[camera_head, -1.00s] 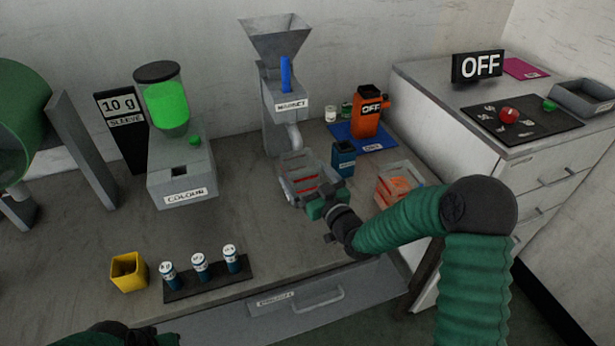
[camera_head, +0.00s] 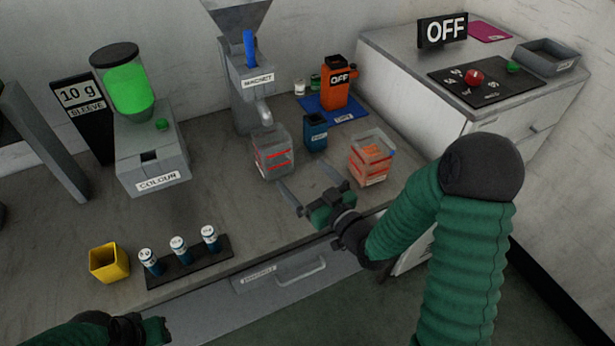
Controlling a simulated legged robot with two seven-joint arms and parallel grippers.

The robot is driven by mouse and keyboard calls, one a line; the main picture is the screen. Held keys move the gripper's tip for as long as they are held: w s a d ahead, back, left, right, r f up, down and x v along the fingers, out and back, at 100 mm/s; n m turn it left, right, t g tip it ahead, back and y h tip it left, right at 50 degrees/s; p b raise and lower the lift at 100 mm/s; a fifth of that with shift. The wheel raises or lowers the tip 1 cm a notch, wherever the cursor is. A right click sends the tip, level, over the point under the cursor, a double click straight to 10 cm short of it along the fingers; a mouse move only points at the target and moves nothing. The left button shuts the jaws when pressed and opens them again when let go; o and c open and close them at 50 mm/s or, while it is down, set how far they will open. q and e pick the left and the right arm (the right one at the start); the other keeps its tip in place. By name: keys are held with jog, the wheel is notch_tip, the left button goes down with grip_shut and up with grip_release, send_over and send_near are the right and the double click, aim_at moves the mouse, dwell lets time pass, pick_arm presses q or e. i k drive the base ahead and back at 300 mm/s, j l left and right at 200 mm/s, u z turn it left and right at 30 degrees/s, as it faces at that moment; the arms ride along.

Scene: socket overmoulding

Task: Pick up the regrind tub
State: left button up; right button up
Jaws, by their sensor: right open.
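Two clear tubs stand on the bench, and I cannot read their labels. One clear tub with orange contents (camera_head: 370,160) stands at the right, near the bench's right end. The other clear tub with red bands (camera_head: 271,157) stands under the spout of the magnet hopper. I cannot tell for sure which is the regrind tub. My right gripper (camera_head: 304,180) is open and empty, its two fingers spread, in front of and between the two tubs, apart from both. Part of my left gripper (camera_head: 155,330) shows at the bottom left edge; its fingers are not clear.
The magnet hopper (camera_head: 252,95) stands behind the red-banded tub. A blue bin (camera_head: 314,133) and an orange machine marked OFF (camera_head: 337,92) stand behind the tubs. A rack of blue vials (camera_head: 190,262) and a yellow cup (camera_head: 109,263) are at the front left.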

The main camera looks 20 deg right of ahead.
aim_at(372, 152)
jog(key=z, duration=1.2)
